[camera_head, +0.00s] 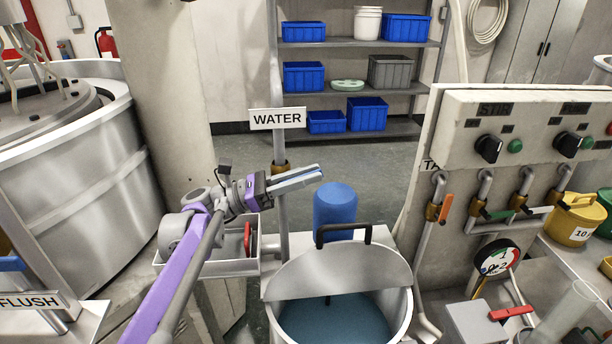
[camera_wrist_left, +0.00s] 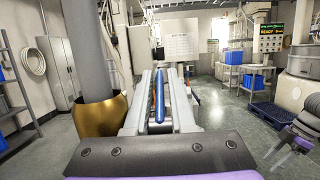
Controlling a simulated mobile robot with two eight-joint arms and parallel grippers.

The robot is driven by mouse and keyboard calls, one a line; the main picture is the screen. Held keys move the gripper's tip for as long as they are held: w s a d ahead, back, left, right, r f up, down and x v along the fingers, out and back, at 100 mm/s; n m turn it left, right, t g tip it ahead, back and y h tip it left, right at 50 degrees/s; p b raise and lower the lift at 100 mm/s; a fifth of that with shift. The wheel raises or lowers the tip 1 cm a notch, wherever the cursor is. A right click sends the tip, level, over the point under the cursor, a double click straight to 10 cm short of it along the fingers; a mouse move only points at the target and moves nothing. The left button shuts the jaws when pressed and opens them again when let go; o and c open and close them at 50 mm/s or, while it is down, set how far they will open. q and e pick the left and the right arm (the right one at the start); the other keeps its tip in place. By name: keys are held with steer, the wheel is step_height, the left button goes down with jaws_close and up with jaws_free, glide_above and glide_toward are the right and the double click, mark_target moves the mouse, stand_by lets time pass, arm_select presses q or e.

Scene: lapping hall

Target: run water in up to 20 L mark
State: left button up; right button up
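My left gripper (camera_head: 297,178) is beside the WATER pipe (camera_head: 282,215), just right of its brass fitting (camera_head: 281,168), under the WATER sign (camera_head: 278,118). Its fingers point right. A slim blue bar, apparently a lever, lies lengthwise between them and also shows in the left wrist view (camera_wrist_left: 161,95). The fingers look apart, with narrow gaps beside the bar. Whether they touch it is hard to tell. The brass fitting is close on the left there (camera_wrist_left: 100,118). Below stands a round tank (camera_head: 405,305), half covered by a lid, with bluish water (camera_head: 335,322) inside. No 20 L mark is readable.
A blue cylinder (camera_head: 335,208) stands behind the tank lid (camera_head: 335,268). A grey tray (camera_head: 210,267) with a red item is left of the pipe. A control panel (camera_head: 530,130) with several taps is at right. A FLUSH sign (camera_head: 30,302) is lower left.

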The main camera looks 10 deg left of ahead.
arm_select(q)
steer(key=v, duration=1.1)
steer(key=shift+b, duration=0.45)
stand_by(2.0)
